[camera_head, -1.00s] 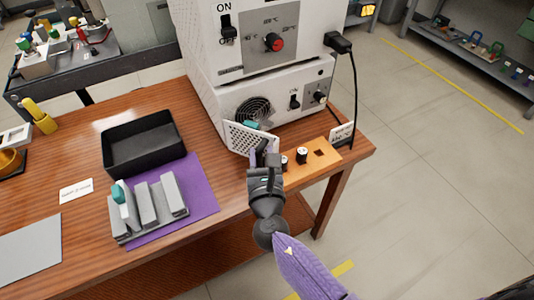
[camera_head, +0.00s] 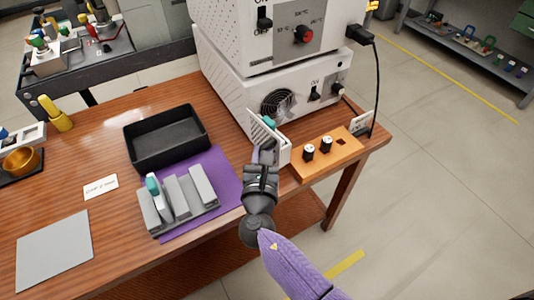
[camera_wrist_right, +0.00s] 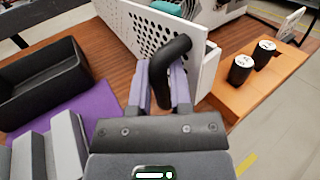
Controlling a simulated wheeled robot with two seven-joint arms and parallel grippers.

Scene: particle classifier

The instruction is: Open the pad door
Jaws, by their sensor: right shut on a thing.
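The pad door is a white perforated panel (camera_head: 284,152) on the front of the lower white machine (camera_head: 245,80). It stands swung out from the machine, with a gap between it and the fan (camera_head: 277,103). In the right wrist view the door (camera_wrist_right: 202,62) shows its holes and a bent black handle (camera_wrist_right: 170,56). My right gripper (camera_head: 264,156) is shut on that handle, its two purple-grey fingers (camera_wrist_right: 160,85) on either side of it. A teal piece (camera_head: 269,121) shows behind the door's top edge. My left gripper is not in view.
A black tray (camera_head: 166,139), a purple mat (camera_head: 228,180) and a grey slotted rack (camera_head: 178,202) lie to the left. A black cable hangs at the right.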

